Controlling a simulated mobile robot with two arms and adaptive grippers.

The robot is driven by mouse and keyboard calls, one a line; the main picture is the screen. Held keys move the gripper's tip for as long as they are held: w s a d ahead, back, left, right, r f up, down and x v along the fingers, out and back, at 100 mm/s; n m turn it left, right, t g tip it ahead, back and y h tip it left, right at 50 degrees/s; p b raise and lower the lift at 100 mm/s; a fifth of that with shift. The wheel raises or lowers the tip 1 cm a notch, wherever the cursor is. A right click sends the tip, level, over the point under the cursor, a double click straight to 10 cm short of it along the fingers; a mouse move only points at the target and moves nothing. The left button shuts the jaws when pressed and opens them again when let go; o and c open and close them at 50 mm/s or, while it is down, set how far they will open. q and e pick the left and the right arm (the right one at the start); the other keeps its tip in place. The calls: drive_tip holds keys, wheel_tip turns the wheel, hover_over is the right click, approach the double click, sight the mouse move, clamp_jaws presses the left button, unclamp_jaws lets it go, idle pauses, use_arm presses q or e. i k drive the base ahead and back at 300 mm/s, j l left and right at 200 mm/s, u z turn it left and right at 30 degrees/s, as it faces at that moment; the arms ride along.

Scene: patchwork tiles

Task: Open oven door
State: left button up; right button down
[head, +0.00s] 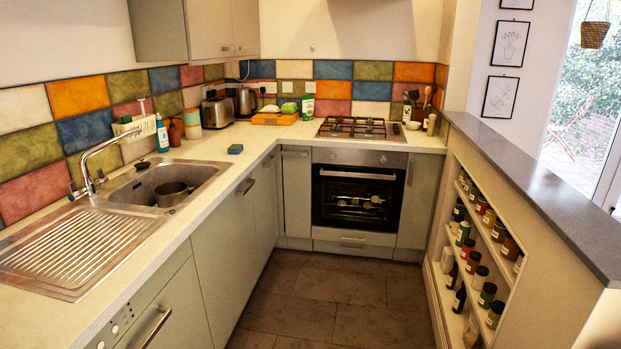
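The oven (357,197) is built in under the counter at the far end of the kitchen, below a gas hob (355,128). Its dark glass door (350,205) looks closed, with rack shapes showing through the glass. A light horizontal handle bar (358,174) runs across the top of the door, and a metal control panel (360,158) lies above it. Neither of my grippers shows in the head view.
The tiled floor (320,290) before the oven is clear. A counter with a sink (165,185) runs along the left. A half wall with spice shelves (485,240) bounds the right. A dishwasher-like front (150,315) is at near left.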

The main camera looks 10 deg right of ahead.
sight(320, 169)
drive_tip(key=i+l+z, duration=0.15)
drive_tip(key=i, duration=0.8)
drive_tip(key=i+z, duration=0.1)
drive_tip(key=i, duration=0.85)
drive_tip(key=l, duration=0.1)
